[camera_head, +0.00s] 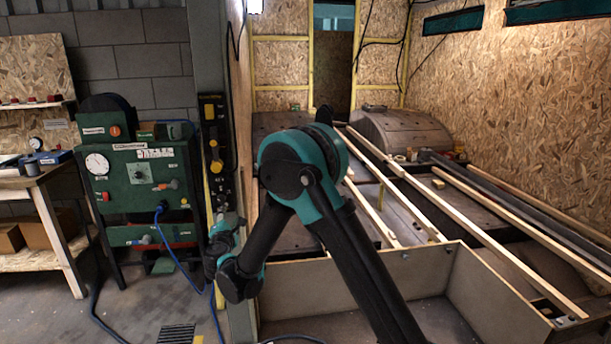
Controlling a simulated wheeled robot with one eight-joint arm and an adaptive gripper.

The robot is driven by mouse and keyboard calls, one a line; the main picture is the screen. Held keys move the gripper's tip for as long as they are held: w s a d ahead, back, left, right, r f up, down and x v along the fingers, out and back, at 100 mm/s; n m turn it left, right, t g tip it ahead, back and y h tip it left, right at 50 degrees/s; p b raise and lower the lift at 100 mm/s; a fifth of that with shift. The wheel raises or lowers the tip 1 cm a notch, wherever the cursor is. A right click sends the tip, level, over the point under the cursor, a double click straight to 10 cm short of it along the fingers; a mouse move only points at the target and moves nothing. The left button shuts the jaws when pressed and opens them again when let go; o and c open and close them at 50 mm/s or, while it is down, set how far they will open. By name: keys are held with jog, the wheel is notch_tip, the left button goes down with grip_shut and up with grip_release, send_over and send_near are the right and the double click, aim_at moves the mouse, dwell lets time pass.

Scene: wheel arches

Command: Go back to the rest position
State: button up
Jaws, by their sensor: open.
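My teal and black arm rises from the bottom right to a large elbow joint in the middle of the view, then folds down to the left to the wrist. My gripper (227,214) is at the end of the wrist, pointing up, small and partly lost against the dark parts around it. It is open, and I see nothing held in it. It appears just below a narrow black panel with yellow knobs (213,140) on the post. I cannot tell whether it touches the panel or the post.
A green machine (140,175) with a gauge and blue hose stands left of the post. A wooden workbench (40,185) is at far left. An open plywood box (375,275) and long timber strips (470,225) lie right, before a wheel arch (395,130). Floor at lower left is partly clear.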

jog(key=w+d+m+g+h, duration=0.1)
jog(key=w+d+m+h, duration=0.15)
jog(key=d, duration=0.65)
jog(key=w+d+m+g+h, duration=0.15)
jog(key=d+m, duration=0.25)
jog(key=d, duration=0.5)
jog(key=s+d+f+m+g+h, duration=0.1)
jog(key=s+d+m+g, duration=0.2)
jog(key=d, duration=0.7)
jog(key=s+d+m+g+h, duration=0.1)
jog(key=s+d+m+h, duration=0.2)
jog(key=d, duration=0.7)
jog(key=s+d+f+m+g+y, duration=0.2)
jog(key=s+d+f+m+g, duration=0.25)
jog(key=s+d+m, duration=0.6)
jog(key=s+d+f+m+g+y, duration=0.1)
jog(key=s+f, duration=0.1)
jog(key=s, duration=0.6)
jog(key=s+d+f+m+g+y, duration=0.1)
jog(key=s+d+f+m, duration=0.1)
jog(key=s, duration=0.6)
jog(key=shift+s+d+f+y, duration=0.25)
jog(key=shift+s+f+y, duration=0.1)
jog(key=shift+f, duration=0.15)
